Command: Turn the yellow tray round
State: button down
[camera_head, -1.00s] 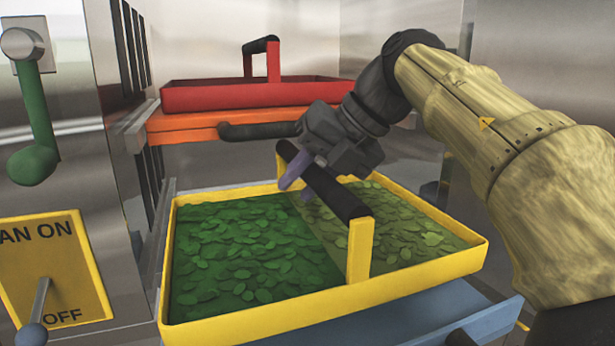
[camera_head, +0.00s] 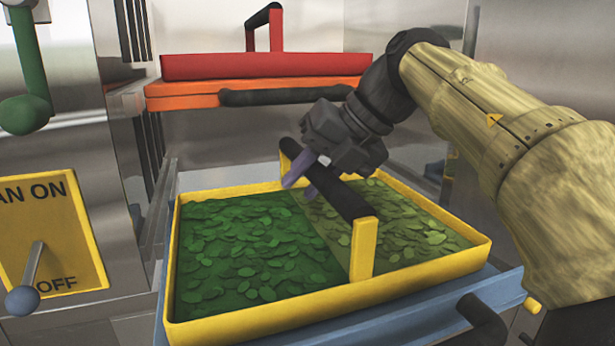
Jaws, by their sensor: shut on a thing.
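The yellow tray (camera_head: 325,303) holds dark green leaf-like pieces on its left side and paler olive ones on its right. A yellow handle frame with a black grip bar (camera_head: 345,200) spans its middle. My gripper (camera_head: 304,176) comes from the upper right and is shut on the black bar, near its far end. The tray is over a blue shelf (camera_head: 400,318); I cannot tell whether it fully rests on it. The gripper body hides part of the bar and the tray's far rim.
A red tray (camera_head: 270,66) with its own handle sits above on an orange shelf (camera_head: 190,99) with a black pull (camera_head: 285,94). At left are a green lever (camera_head: 28,80) and a yellow on/off switch plate (camera_head: 60,220). Metal walls close in the sides.

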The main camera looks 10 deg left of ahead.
jog(key=shift+r, duration=0.1)
jog(key=c, duration=1.1)
grip_release()
jog(key=shift+o, duration=0.2)
jog(key=shift+d, duration=0.1)
jog(key=p+v, duration=0.4)
jog(key=v, duration=1.3)
jog(key=shift+r, duration=0.15)
